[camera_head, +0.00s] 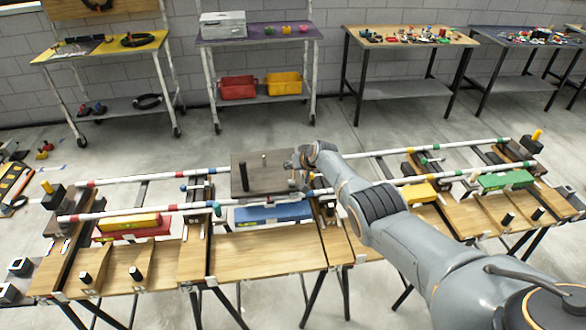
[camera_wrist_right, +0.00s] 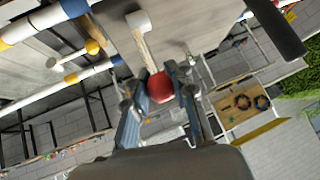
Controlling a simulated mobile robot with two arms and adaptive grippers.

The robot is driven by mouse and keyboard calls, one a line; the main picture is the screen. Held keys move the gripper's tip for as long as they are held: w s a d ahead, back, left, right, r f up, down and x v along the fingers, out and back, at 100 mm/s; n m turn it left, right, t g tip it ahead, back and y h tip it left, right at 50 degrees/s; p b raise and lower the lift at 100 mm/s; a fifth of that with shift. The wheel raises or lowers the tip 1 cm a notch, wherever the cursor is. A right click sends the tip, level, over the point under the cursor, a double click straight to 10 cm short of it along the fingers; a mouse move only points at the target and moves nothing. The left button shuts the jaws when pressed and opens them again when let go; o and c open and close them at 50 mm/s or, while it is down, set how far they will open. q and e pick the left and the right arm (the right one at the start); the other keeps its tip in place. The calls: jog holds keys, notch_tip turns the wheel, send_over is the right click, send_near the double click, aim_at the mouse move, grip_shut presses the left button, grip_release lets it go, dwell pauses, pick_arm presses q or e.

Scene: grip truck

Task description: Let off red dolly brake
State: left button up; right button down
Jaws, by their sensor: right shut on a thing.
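A grey-brown dolly (camera_head: 247,182) with dark upright posts sits on the white striped rails (camera_head: 145,208) in the middle of the track. In the right wrist view, a pale lever (camera_wrist_right: 148,48) on the dolly's underside or side ends in a red ball knob (camera_wrist_right: 160,87). My right gripper (camera_wrist_right: 160,92) is shut on the red knob, with one finger on each side of it. In the head view my right gripper (camera_head: 298,160) is at the dolly's right edge, and the knob is not clear there. My left gripper is not in view.
A green block (camera_head: 506,180) is at the right. Work tables (camera_head: 412,38) with small parts stand along the back wall, with open floor between.

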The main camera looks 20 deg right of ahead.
jog(key=shift+d, duration=0.15)
jog(key=c, duration=1.1)
grip_release()
jog(key=shift+r, duration=0.1)
jog(key=shift+s, duration=0.1)
jog(key=shift+s+d+r, duration=0.2)
jog(key=shift+s+r, duration=0.05)
jog(key=shift+r, duration=0.05)
jog(key=v, duration=1.1)
jog(key=shift+a+r, duration=0.1)
jog(key=shift+a, duration=0.1)
